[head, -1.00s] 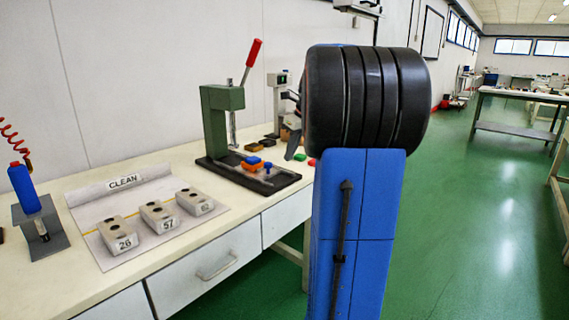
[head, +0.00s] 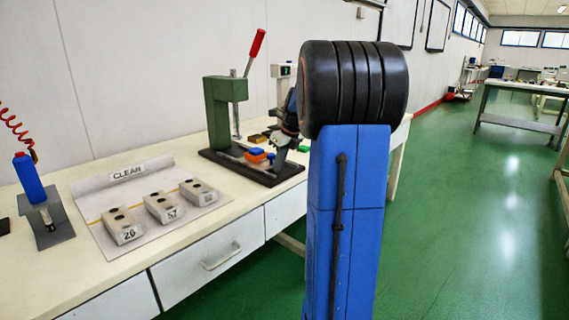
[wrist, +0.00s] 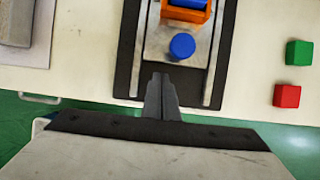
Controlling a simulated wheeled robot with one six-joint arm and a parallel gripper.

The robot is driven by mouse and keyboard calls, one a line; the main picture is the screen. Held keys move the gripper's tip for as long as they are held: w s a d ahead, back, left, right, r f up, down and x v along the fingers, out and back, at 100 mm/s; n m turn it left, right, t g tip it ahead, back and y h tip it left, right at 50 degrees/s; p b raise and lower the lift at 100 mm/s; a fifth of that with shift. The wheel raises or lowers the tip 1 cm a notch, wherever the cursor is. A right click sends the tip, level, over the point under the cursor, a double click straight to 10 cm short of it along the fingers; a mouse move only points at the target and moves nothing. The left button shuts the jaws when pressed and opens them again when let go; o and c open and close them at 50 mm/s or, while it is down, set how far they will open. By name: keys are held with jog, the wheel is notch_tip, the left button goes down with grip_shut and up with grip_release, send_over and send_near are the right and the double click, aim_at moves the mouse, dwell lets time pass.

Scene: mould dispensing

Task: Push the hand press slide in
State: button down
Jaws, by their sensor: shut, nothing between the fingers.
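The green hand press (head: 222,110) with its red-tipped lever stands on a dark base on the bench. In the wrist view its metal slide (wrist: 205,48) lies between two rails. An orange holder (wrist: 188,12) with a blue block (wrist: 187,3) sits on the slide. A round blue knob (wrist: 182,46) stands at the slide's near end. My gripper (wrist: 160,77) is shut and empty, its tips just on the near side of the knob, with a small gap in the picture. In the head view my arm partly hides the gripper beside the press.
A green cube (wrist: 299,53) and a red cube (wrist: 287,96) lie on the bench right of the press.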

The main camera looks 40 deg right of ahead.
aim_at(260, 161)
jog(key=shift+w, duration=0.65)
jog(key=shift+a, duration=0.1)
jog(key=w, duration=0.8)
jog(key=shift+w+a, duration=0.15)
jog(key=shift+a, duration=0.2)
